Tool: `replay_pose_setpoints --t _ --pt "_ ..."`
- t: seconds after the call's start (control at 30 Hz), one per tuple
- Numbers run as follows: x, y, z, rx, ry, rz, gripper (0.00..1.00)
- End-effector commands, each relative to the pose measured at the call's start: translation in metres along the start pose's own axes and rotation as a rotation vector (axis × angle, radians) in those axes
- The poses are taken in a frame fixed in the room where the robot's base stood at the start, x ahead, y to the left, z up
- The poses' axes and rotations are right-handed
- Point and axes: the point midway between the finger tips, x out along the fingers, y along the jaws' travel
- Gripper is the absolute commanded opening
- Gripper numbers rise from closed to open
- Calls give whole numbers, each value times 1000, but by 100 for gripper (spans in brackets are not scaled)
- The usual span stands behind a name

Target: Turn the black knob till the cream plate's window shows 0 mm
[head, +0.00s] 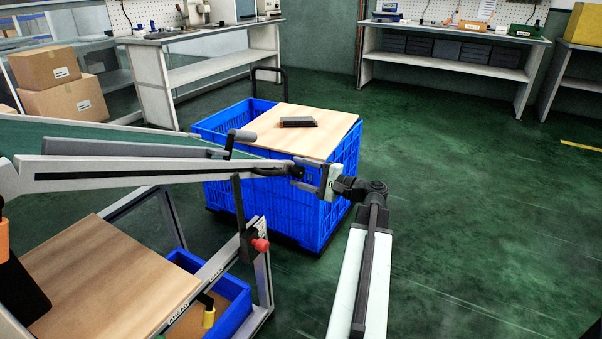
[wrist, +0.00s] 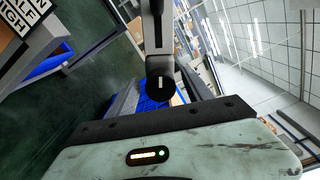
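A black round knob (wrist: 160,88) with a short white mark faces the camera in the middle of the wrist view, at the end of a grey bar. In the head view a small dark part at the end of the pale conveyor rail (head: 150,172) looks like this knob. My gripper (head: 302,173) is at that rail end, its two grey fingers apart on either side of the dark part. I cannot tell whether they touch it. In the wrist view only my gripper's pale body and dark front bar show, not its fingers. I cannot make out the cream plate or its window.
A blue crate (head: 215,130) with a wooden board (head: 330,135) and a dark block (head: 298,122) stands behind my gripper. A red knob (head: 260,245) sits on the frame below the rail. Workbenches line the back. The green floor at right is clear.

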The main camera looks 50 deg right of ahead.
Motion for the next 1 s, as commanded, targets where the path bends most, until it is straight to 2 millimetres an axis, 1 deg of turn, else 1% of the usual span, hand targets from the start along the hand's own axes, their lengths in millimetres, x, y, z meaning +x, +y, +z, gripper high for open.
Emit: replay_pose_setpoints --t 0.1,0.17,0.27,0.4,0.5,0.6,0.7,1.0 --pt "-1 0 0 0 0 0 59" --pt "-6 0 0 0 1 0 59" --pt "-22 0 0 0 2 -1 59" --pt "-51 0 0 0 2 -1 59" --pt "-67 0 0 0 2 -1 59" --pt "-75 0 0 0 1 0 59" --pt "-78 0 0 0 0 0 59" --pt "-78 0 0 0 0 0 59"
